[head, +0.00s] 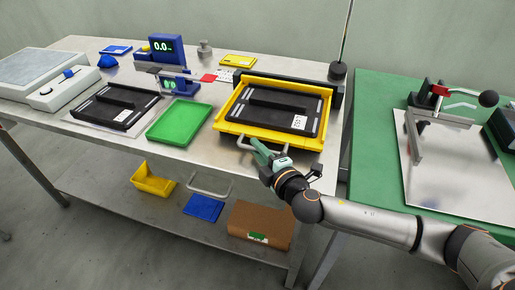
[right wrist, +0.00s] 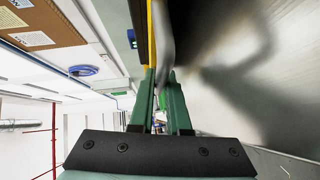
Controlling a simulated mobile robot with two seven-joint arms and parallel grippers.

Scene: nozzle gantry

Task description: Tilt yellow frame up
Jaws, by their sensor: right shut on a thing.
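The yellow frame (head: 228,127) sits on the metal table and looks about flat, with a black nozzle plate (head: 285,110) with a white label inside it. A grey bar handle (head: 243,145) is on its front edge. My right gripper (head: 262,152) reaches in from the front right and is shut on this handle. In the right wrist view the green fingers (right wrist: 166,100) close around the grey handle (right wrist: 165,50), beside the frame's yellow edge (right wrist: 151,40). The fingers hide part of the handle. My left gripper is not in view.
A black bar (head: 336,92) stands behind the frame. A green tray (head: 180,122) and another black plate (head: 115,105) lie to the left. A green table (head: 375,120) with a clamp (head: 440,100) is at right. A lower shelf holds a brown box (head: 260,222).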

